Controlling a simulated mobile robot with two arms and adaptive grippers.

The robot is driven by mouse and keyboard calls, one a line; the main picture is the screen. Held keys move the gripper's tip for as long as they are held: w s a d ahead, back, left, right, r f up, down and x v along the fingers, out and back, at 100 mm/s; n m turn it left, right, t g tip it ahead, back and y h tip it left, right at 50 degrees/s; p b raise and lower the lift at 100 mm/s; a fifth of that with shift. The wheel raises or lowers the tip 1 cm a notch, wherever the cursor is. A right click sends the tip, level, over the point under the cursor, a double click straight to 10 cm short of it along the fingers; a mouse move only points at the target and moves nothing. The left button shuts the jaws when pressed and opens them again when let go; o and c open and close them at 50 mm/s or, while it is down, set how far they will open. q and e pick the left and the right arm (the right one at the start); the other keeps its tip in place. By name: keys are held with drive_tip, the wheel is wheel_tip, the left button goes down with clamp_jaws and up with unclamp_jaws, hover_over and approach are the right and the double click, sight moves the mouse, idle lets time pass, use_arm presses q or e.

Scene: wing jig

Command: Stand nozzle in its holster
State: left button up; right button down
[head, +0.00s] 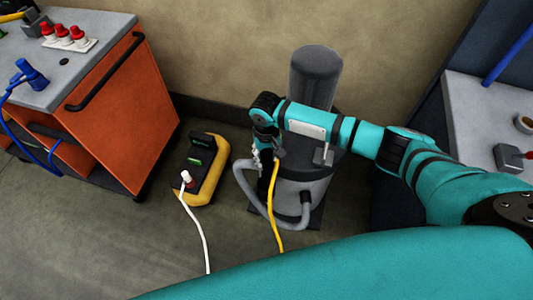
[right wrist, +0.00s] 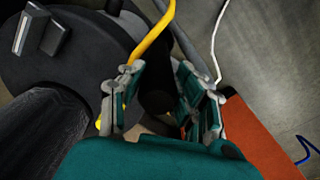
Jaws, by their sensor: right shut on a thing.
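My right gripper (head: 266,150) hangs at the left side of a grey shop vacuum (head: 300,185) with a tall dark cylinder (head: 316,75) on top. In the right wrist view its fingers (right wrist: 160,105) are shut on a dark, round piece, which looks like the nozzle (right wrist: 155,98). A grey hose (head: 258,205) loops from beside the gripper down to the vacuum's front port. My left gripper is not in view.
A yellow cable (head: 276,215) runs down past the gripper. A yellow-black box (head: 204,170) with a white cable (head: 196,225) sits on the floor left of the vacuum. An orange cabinet (head: 125,110) stands left, a grey-topped bench (head: 480,125) right. Floor between cabinet and box is narrow.

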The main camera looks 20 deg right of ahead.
drive_tip(key=shift+f, duration=0.25)
drive_tip(key=c, duration=0.8)
unclamp_jaws()
drive_tip(key=shift+c, duration=0.2)
wheel_tip(320, 180, up, 12)
drive_tip(key=shift+r, duration=0.1)
